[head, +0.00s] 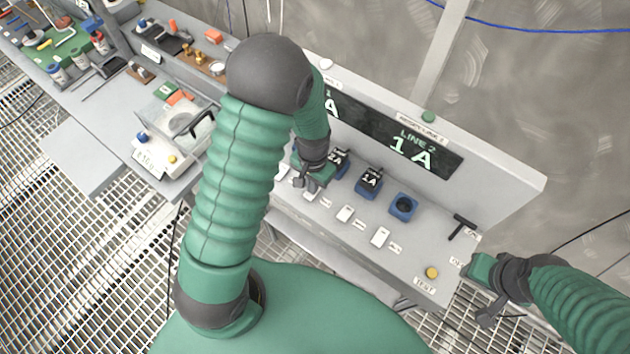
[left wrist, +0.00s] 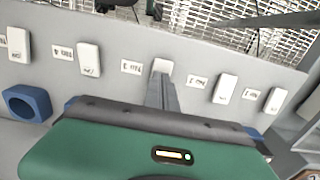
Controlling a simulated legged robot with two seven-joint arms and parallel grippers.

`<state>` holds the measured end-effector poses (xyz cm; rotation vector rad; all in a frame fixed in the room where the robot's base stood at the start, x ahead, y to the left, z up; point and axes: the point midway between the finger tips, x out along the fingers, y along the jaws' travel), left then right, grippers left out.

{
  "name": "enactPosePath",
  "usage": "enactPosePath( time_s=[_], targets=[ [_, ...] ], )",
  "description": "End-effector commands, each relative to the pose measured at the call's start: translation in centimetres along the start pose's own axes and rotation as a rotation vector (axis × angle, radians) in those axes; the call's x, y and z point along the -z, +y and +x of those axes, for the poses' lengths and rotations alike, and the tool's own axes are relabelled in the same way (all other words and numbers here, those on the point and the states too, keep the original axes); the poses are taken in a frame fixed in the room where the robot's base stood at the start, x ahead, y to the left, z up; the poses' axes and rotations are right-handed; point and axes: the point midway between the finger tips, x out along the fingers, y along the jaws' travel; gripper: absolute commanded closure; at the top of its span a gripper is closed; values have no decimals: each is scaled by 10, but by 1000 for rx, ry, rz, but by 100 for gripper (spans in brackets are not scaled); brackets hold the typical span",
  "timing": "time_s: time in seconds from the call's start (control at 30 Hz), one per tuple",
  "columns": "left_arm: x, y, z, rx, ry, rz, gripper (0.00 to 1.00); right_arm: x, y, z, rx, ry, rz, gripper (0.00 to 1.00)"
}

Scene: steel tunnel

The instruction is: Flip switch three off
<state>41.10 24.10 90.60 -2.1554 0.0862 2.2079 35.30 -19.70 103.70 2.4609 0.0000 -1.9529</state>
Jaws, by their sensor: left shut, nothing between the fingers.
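A row of white rocker switches runs along the grey panel (head: 415,255). In the left wrist view the middle switch (left wrist: 161,67), third from either end of those visible, is directly at the fingertips of my left gripper (left wrist: 161,82). The fingers are shut and empty, and cover its lower part; I cannot tell whether they touch it. Neighbouring switches (left wrist: 89,60) and (left wrist: 225,88) stand clear on either side. In the head view my left gripper (head: 303,184) hangs over the row, hiding some of it. My right gripper (head: 487,314) is off the panel's right end, its jaws unclear.
Blue fuse blocks (head: 368,182) and an empty blue socket (head: 403,206) sit behind the switches. A black T-handle (head: 465,225) and a yellow test button (head: 432,272) are at the right end. A cluttered bench (head: 115,120) stands at left.

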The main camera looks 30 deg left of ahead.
Motion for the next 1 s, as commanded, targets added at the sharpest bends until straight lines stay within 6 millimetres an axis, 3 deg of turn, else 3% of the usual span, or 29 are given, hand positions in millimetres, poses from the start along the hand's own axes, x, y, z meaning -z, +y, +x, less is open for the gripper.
enactPosePath(
  time_s=[0.47,0.67,0.73,1.0],
  targets=[
    [-2,0,-10,0,3,0,100,2,0,-10,0,0,0,64],
    [4,2,-56,0,3,1,100,12,0,-52,0,0,0,64],
    [6,1,-61,1,9,2,100,9,0,-35,0,2,0,64],
    [7,1,-121,1,6,3,100,7,0,-31,0,0,0,64]
  ],
)
